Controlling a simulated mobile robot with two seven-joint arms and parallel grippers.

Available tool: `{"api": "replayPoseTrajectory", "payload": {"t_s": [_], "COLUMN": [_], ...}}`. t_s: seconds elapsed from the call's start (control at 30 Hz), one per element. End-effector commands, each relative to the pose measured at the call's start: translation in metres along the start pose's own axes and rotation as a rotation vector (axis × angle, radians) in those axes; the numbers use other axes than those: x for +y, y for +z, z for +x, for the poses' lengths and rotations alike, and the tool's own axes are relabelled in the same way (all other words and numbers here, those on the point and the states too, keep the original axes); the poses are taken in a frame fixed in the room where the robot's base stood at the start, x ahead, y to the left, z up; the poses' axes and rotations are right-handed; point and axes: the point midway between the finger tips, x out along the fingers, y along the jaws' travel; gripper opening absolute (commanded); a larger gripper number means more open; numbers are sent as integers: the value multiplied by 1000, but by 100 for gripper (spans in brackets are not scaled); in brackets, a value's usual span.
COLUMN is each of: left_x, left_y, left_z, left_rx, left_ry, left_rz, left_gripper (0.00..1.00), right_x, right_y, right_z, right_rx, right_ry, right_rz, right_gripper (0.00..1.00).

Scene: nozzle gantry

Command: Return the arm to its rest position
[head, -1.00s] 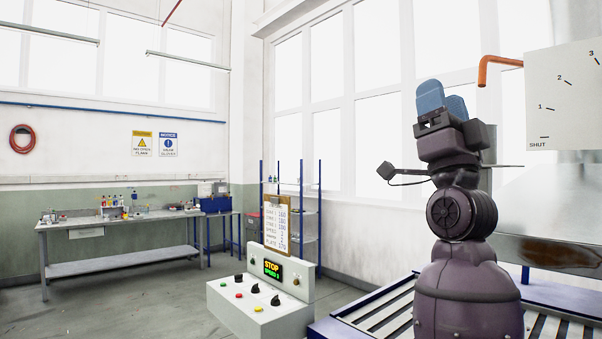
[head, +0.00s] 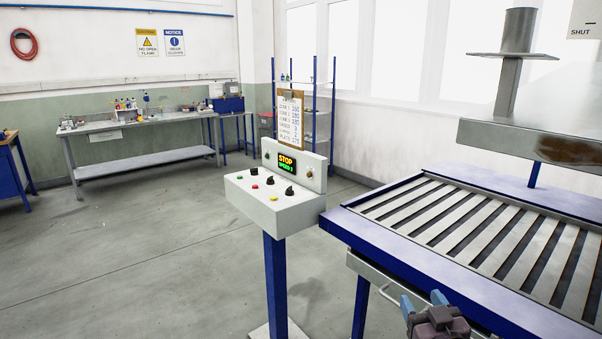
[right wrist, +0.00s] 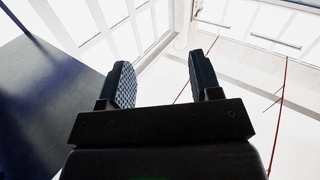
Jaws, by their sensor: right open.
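My right gripper (head: 424,302) shows at the bottom of the head view, low in front of the blue-edged side of the slatted table. Its two blue fingers point up and stand apart, with nothing between them. The right wrist view also shows the open, empty fingers (right wrist: 158,85), with windows and ceiling lines behind them. Most of the right arm is below the head picture. My left gripper is not in view.
The slatted table (head: 400,240) fills the right side, with a metal hood (head: 540,140) over it. A control box (head: 275,200) on a blue post stands left of the table. A workbench (head: 140,125) is at the back wall. The floor (head: 130,260) at left is clear.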

Motion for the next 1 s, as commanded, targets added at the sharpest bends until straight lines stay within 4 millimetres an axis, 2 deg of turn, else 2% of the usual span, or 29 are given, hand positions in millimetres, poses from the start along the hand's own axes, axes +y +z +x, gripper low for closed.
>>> {"api": "replayPoseTrajectory", "payload": {"t_s": [0.03,0.2,0.4,0.5,0.6,0.7,0.97,1.0], "left_x": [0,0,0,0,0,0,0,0], "left_y": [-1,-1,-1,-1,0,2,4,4], "left_z": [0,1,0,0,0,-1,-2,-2], "left_rx": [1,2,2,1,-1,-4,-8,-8], "left_ry": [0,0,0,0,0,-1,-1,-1], "left_rz": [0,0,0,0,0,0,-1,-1], "left_gripper": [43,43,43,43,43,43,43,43], "right_x": [-1,-7,-11,-9,-6,-6,-5,-5], "right_y": [29,104,177,202,218,226,229,229], "right_z": [-18,-79,-163,-201,-228,-244,-250,-250], "right_rx": [-57,-222,-410,-486,-540,-570,-582,-582], "right_ry": [0,-7,-3,9,19,25,28,28], "right_rz": [-6,-3,12,18,23,26,27,27], "right_gripper": [58,58,58,58,58,58,58,53]}}
